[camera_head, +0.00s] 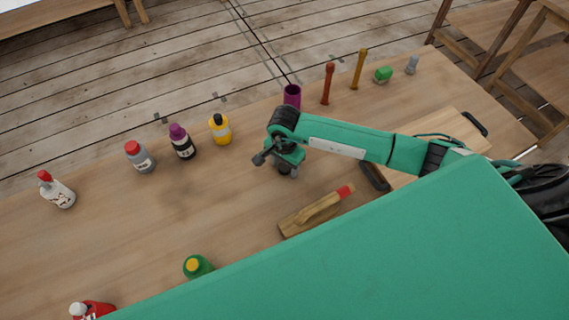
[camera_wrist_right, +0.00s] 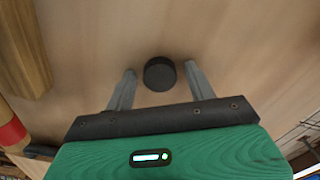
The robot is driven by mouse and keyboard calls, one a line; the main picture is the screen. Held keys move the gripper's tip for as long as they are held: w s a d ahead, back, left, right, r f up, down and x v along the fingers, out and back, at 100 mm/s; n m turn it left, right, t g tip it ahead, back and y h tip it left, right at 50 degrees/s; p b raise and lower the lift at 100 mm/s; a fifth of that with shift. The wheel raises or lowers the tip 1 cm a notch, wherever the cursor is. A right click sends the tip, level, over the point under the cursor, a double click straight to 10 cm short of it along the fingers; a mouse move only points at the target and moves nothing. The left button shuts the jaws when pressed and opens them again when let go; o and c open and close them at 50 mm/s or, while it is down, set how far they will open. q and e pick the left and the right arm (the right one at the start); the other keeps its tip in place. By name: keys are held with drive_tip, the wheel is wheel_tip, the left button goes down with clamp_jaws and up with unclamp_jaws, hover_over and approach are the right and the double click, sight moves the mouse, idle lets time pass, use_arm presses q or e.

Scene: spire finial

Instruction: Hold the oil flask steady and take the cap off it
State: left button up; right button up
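My right gripper (camera_head: 276,166) is low over the middle of the table. In the right wrist view the right gripper (camera_wrist_right: 160,69) is open, with one finger on each side of a round black top (camera_wrist_right: 159,74). Gaps show between this top and both fingers. In the head view a small dark part (camera_head: 284,169) shows under the gripper, mostly hidden by it. I cannot tell whether this is the oil flask and its cap. No bottle is clearly marked as the oil flask. My left gripper is out of view.
A purple cup (camera_head: 292,95) stands behind.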

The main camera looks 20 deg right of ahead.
sight(284, 166)
drive_tip(key=shift+r, duration=0.1)
drive_tip(key=shift+r, duration=0.2)
wheel_tip(284, 166, up, 12)
drive_tip(key=b, duration=0.3)
drive_tip(key=shift+f, duration=0.15)
